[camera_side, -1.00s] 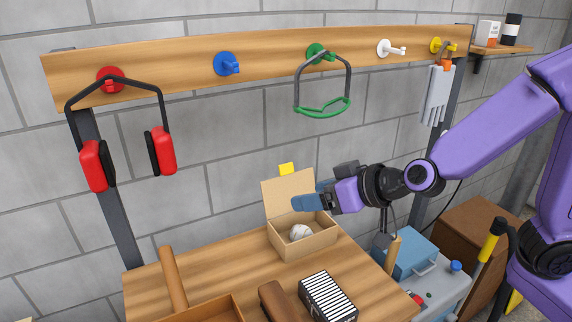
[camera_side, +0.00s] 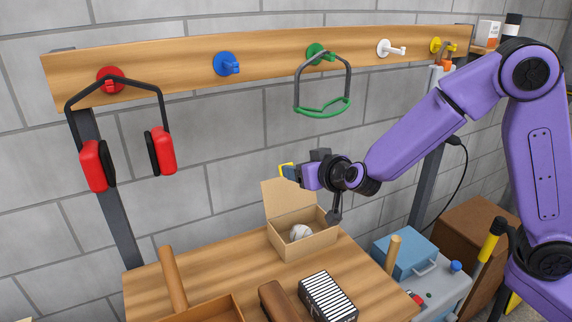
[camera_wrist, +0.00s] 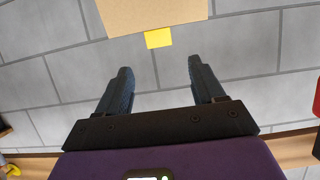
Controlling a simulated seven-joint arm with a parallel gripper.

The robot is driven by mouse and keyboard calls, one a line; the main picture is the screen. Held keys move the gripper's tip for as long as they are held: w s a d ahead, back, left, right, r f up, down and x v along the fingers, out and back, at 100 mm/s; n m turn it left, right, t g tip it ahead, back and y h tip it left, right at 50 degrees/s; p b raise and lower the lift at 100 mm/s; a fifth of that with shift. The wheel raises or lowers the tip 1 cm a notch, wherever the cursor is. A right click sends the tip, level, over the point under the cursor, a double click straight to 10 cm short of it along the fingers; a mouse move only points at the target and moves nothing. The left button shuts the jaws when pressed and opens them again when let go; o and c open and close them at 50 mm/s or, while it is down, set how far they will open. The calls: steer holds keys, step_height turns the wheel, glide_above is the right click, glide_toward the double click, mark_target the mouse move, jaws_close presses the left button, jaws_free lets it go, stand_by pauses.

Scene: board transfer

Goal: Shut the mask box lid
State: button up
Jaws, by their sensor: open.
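The mask box (camera_side: 305,240) is a tan cardboard box on the wooden table. Its lid (camera_side: 284,201) stands up at the back, with a yellow tab on its top edge. A white round mask (camera_side: 299,233) lies inside. My gripper (camera_side: 286,172) is above the box at the height of the lid's top edge, by the yellow tab. In the wrist view the open, empty fingers (camera_wrist: 156,75) point toward the yellow tab (camera_wrist: 158,38) and the lid (camera_wrist: 150,14), with the tab between and beyond the fingertips. I cannot tell whether a finger touches the lid.
A wooden tray (camera_side: 212,308), a striped black-and-white box (camera_side: 328,297) and a brown block (camera_side: 278,300) stand on the table's front. Red earmuffs (camera_side: 98,165) and a green-banded visor frame (camera_side: 323,108) hang on the rail. A blue toolbox (camera_side: 405,252) stands at the right.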

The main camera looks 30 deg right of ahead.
glide_above(289, 188)
steer(key=w, duration=0.2)
step_height(289, 188, down, 4)
steer(key=shift+d+r, duration=0.1)
steer(key=shift+r, duration=0.05)
jaws_close()
